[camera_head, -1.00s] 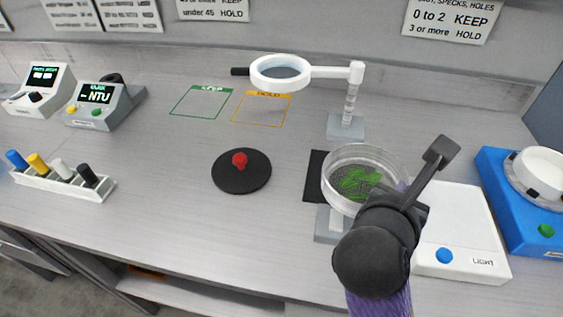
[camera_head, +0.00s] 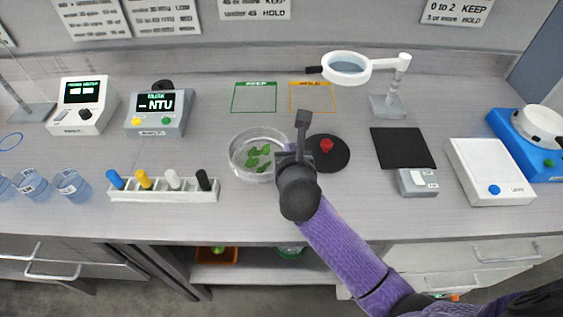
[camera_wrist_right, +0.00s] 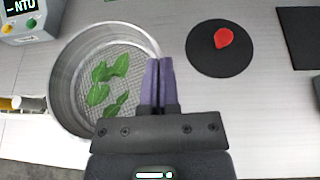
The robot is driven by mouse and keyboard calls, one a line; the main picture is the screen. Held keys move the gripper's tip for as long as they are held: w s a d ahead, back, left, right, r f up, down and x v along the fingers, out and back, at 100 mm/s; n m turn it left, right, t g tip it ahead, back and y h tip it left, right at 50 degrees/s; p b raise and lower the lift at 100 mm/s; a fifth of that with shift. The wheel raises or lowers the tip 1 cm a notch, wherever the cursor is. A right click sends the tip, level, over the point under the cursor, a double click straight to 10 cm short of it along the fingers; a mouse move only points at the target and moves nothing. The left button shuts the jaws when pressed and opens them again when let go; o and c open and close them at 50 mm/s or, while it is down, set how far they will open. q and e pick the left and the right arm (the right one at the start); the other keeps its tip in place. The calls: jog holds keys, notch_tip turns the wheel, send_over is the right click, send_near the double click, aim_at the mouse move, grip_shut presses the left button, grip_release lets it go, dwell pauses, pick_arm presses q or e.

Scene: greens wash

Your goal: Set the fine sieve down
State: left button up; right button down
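The fine sieve (camera_head: 236,158), a round clear-walled pan with a mesh floor and several green leaves in it, is left of the black disc. In the right wrist view the sieve (camera_wrist_right: 66,62) fills the left side. My right gripper (camera_head: 289,158) is at the sieve's right rim. Its purple fingers (camera_wrist_right: 158,80) are close together on the rim, partly hiding it. I cannot tell whether the sieve's underside touches the bench. My left gripper is out of view.
A rack (camera_head: 165,195) of coloured pens is front left, and the turbidity meter (camera_head: 160,113) behind left. The green KEEP outline (camera_head: 254,98) and orange HOLD outline (camera_head: 313,98) are empty.

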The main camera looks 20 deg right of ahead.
jog(key=f+b, duration=0.2)
jog(key=f, duration=0.1)
jog(key=f+b, duration=0.2)
jog(key=f, duration=0.2)
jog(key=f+b, duration=0.2)
jog(key=f, duration=0.1)
jog(key=shift+w+d+f, duration=0.15)
jog(key=shift+w+f, duration=0.1)
jog(key=shift+f, duration=0.15)
jog(key=shift+r, duration=0.15)
jog(key=c, duration=0.9)
grip_release()
jog(key=shift+s+r+p, duration=0.2)
jog(key=shift+p, duration=0.25)
jog(key=p+v, duration=0.3)
jog(key=v, duration=0.7)
jog(key=shift+s+r, duration=0.2)
jog(key=shift+s, duration=0.15)
jog(key=shift+s+r, duration=0.15)
jog(key=shift+s, duration=0.15)
